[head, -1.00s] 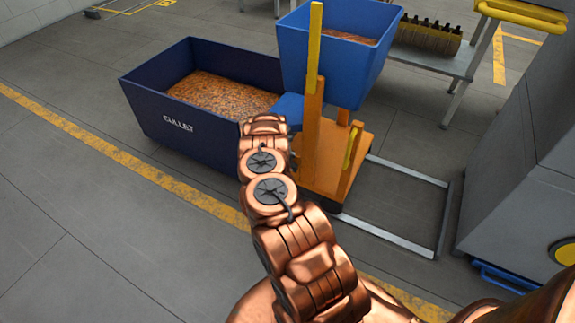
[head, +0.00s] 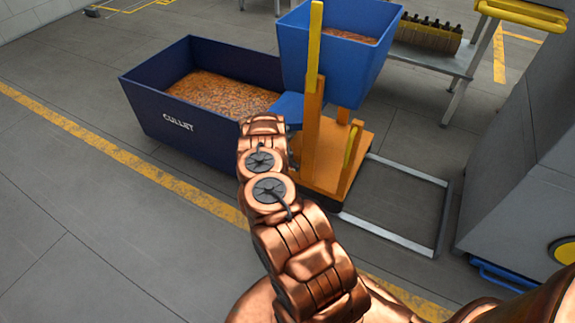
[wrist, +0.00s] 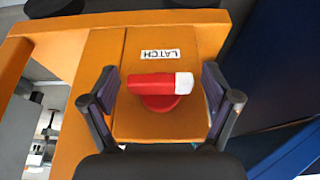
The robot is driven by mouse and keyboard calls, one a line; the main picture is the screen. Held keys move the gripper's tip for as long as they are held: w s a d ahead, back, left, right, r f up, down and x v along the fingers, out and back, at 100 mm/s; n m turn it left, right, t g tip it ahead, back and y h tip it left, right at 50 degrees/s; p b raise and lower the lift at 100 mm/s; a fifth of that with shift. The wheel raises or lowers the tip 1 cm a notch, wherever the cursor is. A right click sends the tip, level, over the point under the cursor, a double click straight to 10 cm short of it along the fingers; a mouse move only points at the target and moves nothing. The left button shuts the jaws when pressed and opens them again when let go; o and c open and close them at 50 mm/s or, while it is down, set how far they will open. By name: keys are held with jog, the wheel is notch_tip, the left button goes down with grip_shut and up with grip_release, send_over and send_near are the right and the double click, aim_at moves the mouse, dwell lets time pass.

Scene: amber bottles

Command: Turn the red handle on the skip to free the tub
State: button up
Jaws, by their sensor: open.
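My gripper (wrist: 160,100) is open, with one finger on each side of the handle and a gap to both. In the head view the blue tub (head: 335,60), holding brown shards, sits on an orange stand (head: 322,165) with a yellow upright bar. The handle and my gripper are hidden there behind my copper arm. The dark blue skip (head: 215,138) marked CULLET stands to the left, full of brown shards.
A metal floor frame (head: 400,233) lies to the right of the stand. A grey cabinet (head: 520,170) stands at the right edge. A bench (head: 440,62) with a crate of bottles is behind. The floor at left is clear, crossed by a yellow line (head: 130,160).

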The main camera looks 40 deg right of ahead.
jog(key=v, duration=1.2)
dwell(0.6)
dwell(0.5)
